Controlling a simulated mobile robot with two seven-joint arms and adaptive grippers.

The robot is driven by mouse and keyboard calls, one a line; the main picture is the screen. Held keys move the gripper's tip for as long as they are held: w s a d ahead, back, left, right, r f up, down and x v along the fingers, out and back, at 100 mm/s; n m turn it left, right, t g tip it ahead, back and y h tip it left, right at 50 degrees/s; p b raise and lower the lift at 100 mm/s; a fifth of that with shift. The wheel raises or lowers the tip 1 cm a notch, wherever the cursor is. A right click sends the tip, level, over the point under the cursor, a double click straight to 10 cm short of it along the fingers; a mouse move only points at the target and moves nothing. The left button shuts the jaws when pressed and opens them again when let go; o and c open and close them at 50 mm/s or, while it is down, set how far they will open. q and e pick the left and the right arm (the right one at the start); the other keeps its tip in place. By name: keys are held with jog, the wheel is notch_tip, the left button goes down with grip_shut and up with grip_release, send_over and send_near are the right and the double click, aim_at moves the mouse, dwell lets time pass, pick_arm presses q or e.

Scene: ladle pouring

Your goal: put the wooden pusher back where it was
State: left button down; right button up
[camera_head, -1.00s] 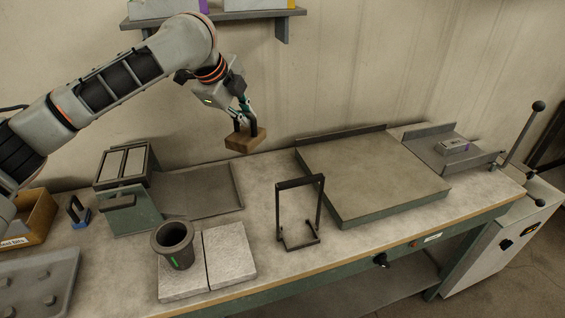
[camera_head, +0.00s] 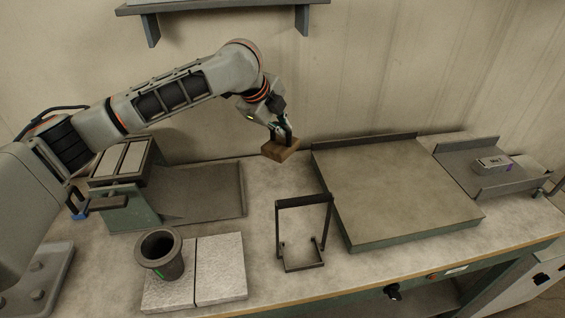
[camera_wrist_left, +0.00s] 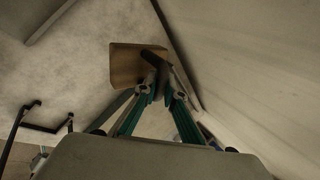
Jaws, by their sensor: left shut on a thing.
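The wooden pusher (camera_head: 281,151) is a brown block with a dark handle on top. My left gripper (camera_head: 283,133) is shut on its handle and holds it above the back of the workbench, near the wall. In the left wrist view the pusher (camera_wrist_left: 124,66) shows beyond the fingertips of my left gripper (camera_wrist_left: 158,80), with the dark handle between them. I cannot tell the exact gap between the pusher and the bench. My right gripper is in neither view.
A grey-topped raised plate (camera_head: 395,188) lies right of the pusher. A black wire stand (camera_head: 303,235) is in front. A dark crucible (camera_head: 160,252) stands on pale slabs (camera_head: 221,268). A grey tray (camera_head: 205,195) lies left, and a wall shelf (camera_head: 225,8) hangs above.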

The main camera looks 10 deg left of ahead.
aim_at(273, 150)
pick_arm(q)
notch_tip(273, 150, down, 11)
jog(key=shift+f+b, duration=0.2)
jog(key=shift+b, duration=0.2)
jog(key=shift+f, duration=0.1)
jog(key=c, duration=2.1)
grip_release()
jog(key=shift+c, duration=0.2)
jog(key=p+v, duration=0.1)
jog(key=v, duration=0.9)
jog(key=shift+s+r, duration=0.1)
jog(key=shift+r, duration=0.3)
jog(key=shift+v, duration=0.75)
